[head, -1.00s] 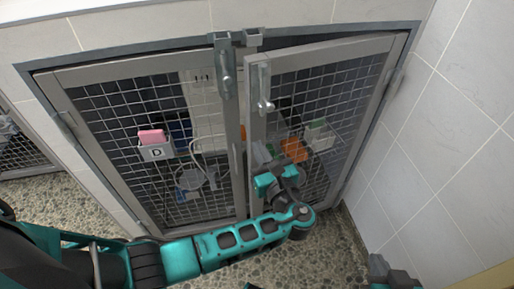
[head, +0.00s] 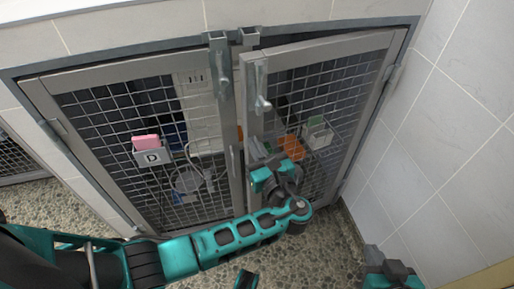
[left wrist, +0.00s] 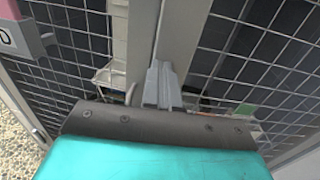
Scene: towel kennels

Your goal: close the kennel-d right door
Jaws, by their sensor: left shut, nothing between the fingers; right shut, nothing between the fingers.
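The kennel-d right door (head: 325,45) is a grey-framed wire-mesh door, slightly ajar; a dark gap shows along its top edge and its free edge stands out from the left door (head: 130,70). A metal latch (head: 262,103) hangs on its free-side frame. My left gripper (head: 257,150) is shut and empty at that free-side frame, below the latch. In the left wrist view its fingers (left wrist: 162,86) overlap the frame; I cannot tell whether they touch it. My right gripper (head: 371,256) is shut and empty, low at the right, away from the door.
The left door carries a holder marked D (head: 152,157) with a pink item and a vertical bolt (head: 223,75). Behind the mesh are an orange item (head: 291,147) and a white container (head: 318,135). A tiled wall (head: 450,130) stands close on the right. The pebbled floor (head: 325,235) is clear.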

